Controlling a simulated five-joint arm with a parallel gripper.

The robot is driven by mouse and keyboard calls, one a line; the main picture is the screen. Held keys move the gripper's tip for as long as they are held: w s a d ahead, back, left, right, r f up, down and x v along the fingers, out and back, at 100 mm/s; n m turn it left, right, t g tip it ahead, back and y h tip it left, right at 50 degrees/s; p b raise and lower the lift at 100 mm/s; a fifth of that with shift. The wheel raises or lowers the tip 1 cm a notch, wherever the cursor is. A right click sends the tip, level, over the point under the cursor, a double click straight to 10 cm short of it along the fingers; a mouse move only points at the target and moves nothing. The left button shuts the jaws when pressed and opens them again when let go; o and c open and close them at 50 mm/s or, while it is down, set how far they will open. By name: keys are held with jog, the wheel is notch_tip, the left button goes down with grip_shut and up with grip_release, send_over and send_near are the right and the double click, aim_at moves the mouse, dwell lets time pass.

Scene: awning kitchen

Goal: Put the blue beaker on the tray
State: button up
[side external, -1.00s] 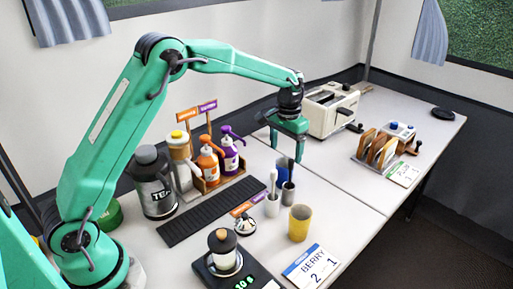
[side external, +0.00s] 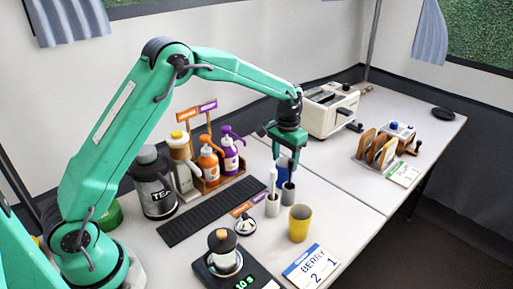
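The blue beaker (side external: 281,173) stands upright on the table, right of the middle of the side external view. My gripper (side external: 286,156) points down over it, with its fingers apart at the beaker's upper part. The fingers and a small grey cup in front partly hide the beaker. I cannot tell whether the fingers touch it. A long black ribbed tray (side external: 208,212) lies flat on the table to the left of the beaker, with nothing standing on it.
Small grey cups (side external: 288,192) and (side external: 272,206) stand close in front of the beaker, and a yellow cup (side external: 300,224) stands nearer. A bottle rack (side external: 212,182) and black tea flask (side external: 156,184) stand behind the tray. A toaster (side external: 329,113) stands behind my gripper.

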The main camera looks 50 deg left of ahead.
jog(key=c, duration=0.9)
jog(key=shift+r, duration=0.3)
notch_tip(320, 180, up, 9)
jog(key=shift+r, duration=0.15)
dwell(0.7)
jog(key=shift+r, duration=0.1)
dwell(0.6)
